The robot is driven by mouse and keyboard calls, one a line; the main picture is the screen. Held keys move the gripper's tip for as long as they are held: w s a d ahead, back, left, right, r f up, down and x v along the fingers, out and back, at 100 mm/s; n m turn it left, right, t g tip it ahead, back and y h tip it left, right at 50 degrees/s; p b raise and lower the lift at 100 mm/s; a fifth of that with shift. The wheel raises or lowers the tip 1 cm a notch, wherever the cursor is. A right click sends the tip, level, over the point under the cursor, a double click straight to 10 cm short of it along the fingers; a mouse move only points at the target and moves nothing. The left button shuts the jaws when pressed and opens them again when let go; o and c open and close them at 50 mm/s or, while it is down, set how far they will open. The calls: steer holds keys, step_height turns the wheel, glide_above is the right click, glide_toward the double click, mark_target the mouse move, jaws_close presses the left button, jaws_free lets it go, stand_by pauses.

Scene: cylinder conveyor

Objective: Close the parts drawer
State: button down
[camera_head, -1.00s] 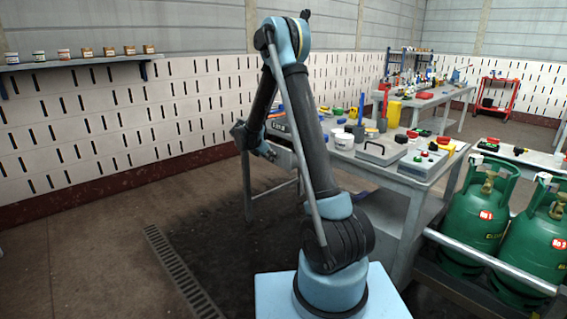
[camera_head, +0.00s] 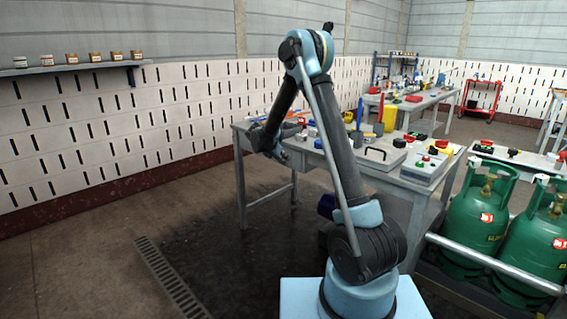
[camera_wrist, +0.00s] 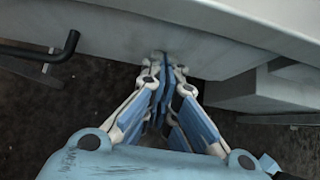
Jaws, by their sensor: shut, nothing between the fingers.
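My gripper (camera_wrist: 161,62) is shut and empty. Its fingertips are close to a pale grey panel (camera_wrist: 112,35) along the bench front; I cannot tell whether they touch it. A black bar handle (camera_wrist: 48,52) sticks out at the left of the wrist view, apart from the fingers, and looks like the parts drawer's handle. How far the drawer stands out is not clear. In the head view my gripper (camera_head: 264,141) is at the left part of the grey workbench (camera_head: 420,190), and my arm hides much of the bench front.
A grey box-like part (camera_wrist: 255,92) sits under the bench edge at the right of the wrist view. The bench top carries a grey case (camera_head: 375,158), a control box and several small items. Green gas cylinders (camera_head: 475,222) stand at the right. The floor at the left is clear.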

steer(key=shift+w+d+r, duration=0.1)
steer(key=shift+w+d, duration=0.1)
steer(key=shift+d, duration=0.1)
steer(key=shift+s+a, duration=0.1)
